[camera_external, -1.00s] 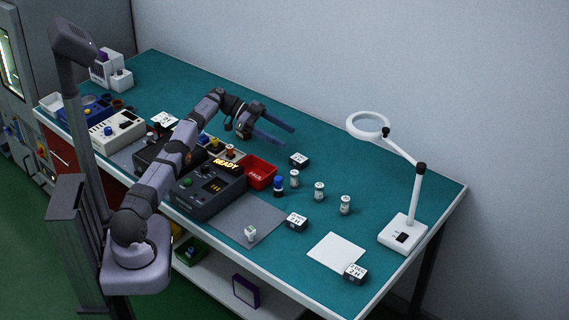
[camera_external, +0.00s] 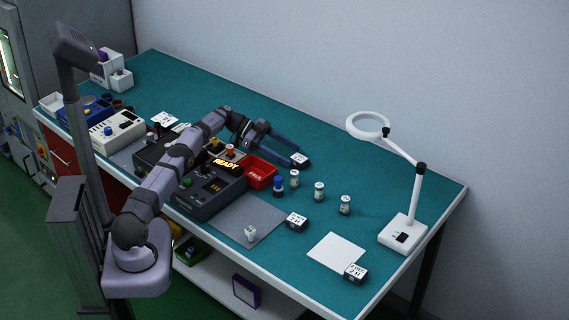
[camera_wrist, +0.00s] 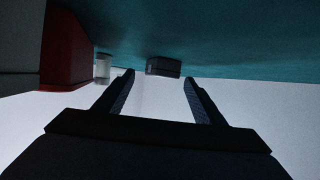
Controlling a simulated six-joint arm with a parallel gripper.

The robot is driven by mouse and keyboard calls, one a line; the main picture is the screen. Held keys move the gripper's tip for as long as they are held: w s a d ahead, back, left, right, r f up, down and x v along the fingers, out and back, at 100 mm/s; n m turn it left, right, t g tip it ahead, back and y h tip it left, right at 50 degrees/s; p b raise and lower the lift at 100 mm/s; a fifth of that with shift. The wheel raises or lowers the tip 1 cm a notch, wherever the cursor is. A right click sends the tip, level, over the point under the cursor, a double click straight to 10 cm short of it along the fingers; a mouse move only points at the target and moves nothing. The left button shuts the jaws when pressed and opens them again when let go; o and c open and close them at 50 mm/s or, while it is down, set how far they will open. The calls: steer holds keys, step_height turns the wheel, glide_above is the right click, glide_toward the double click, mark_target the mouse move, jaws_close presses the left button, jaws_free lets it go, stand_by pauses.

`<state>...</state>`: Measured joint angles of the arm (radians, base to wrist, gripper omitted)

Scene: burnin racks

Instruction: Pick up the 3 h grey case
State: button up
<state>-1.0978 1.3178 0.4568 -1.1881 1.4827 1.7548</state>
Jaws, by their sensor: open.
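A small dark grey case with a white label on top (camera_external: 299,159) sits on the teal bench beyond the red bin. Its lettering is too small to read surely. It also shows in the wrist view as a dark block (camera_wrist: 163,66), ahead of and between the fingertips, apart from them. My gripper (camera_external: 291,155) is open and empty, low over the bench, with its fingers pointing at this case. Two similar cases stand nearer the front: one by the grey mat (camera_external: 297,222) and one at the white sheet's corner (camera_external: 355,274), whose label seems to read 2 H.
The red bin (camera_external: 261,173) stands close to my gripper, and also at left in the wrist view (camera_wrist: 68,48). Several small vials (camera_external: 319,191) stand to the right. A READY device (camera_external: 209,190) and a magnifier lamp (camera_external: 402,232) flank the area. The bench behind is clear.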

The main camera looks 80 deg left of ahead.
mark_target(294, 157)
steer(key=shift+x, duration=1.45)
steer(key=c, duration=1.4)
steer(key=shift+o, duration=0.2)
step_height(294, 157, up, 8)
steer(key=shift+r+p, duration=0.2)
steer(key=shift+p, duration=0.8)
steer(key=shift+r+p, duration=0.85)
steer(key=shift+p, duration=0.1)
